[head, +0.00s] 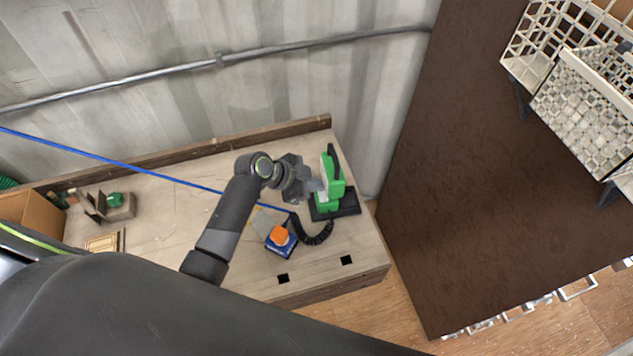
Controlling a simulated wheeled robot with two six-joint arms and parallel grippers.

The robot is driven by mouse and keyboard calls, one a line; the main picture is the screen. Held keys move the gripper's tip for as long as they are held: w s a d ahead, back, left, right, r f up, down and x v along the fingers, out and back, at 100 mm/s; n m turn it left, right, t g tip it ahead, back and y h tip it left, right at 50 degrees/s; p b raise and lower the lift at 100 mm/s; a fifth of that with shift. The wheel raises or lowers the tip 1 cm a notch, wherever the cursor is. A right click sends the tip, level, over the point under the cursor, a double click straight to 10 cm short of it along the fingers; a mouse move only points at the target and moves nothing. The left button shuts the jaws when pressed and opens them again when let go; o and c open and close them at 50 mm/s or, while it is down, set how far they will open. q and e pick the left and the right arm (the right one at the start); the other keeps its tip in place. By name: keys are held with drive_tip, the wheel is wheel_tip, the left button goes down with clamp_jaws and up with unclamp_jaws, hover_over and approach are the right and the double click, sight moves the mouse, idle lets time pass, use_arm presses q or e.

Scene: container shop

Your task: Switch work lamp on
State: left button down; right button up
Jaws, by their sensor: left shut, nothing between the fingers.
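A green upright device (333,181) with a black top part and a black base stands near the right end of the workbench; it may be the work lamp, but I cannot tell for sure. No switch or lit bulb can be made out. My left gripper (316,186) is shut and empty, with its fingertips right at the left side of the green device. I cannot tell whether they touch it. My right gripper is not in view.
The wooden workbench (180,215) stands against a corrugated wall. A blue box with an orange top (280,238) and a black curved hose (318,238) lie in front of the device. A brown panel (480,160) and white baskets (585,105) are on the right.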

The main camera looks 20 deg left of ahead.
use_arm(q)
drive_tip(key=shift+w+d+f, duration=0.1)
drive_tip(key=shift+d, duration=0.05)
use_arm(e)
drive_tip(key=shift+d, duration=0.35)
use_arm(q)
drive_tip(key=shift+w+f+g+b, duration=0.1)
drive_tip(key=shift+f+g+b, duration=0.2)
drive_tip(key=shift+f, duration=0.05)
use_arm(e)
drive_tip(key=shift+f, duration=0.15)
use_arm(q)
drive_tip(key=shift+s+d+r+p, duration=0.15)
drive_tip(key=shift+s+d+p, duration=0.05)
drive_tip(key=shift+s+p, duration=0.4)
drive_tip(key=shift+s+d, duration=0.1)
drive_tip(key=shift+s, duration=0.1)
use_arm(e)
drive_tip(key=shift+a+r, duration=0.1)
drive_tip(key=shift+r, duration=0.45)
use_arm(q)
drive_tip(key=shift+w+r, duration=0.15)
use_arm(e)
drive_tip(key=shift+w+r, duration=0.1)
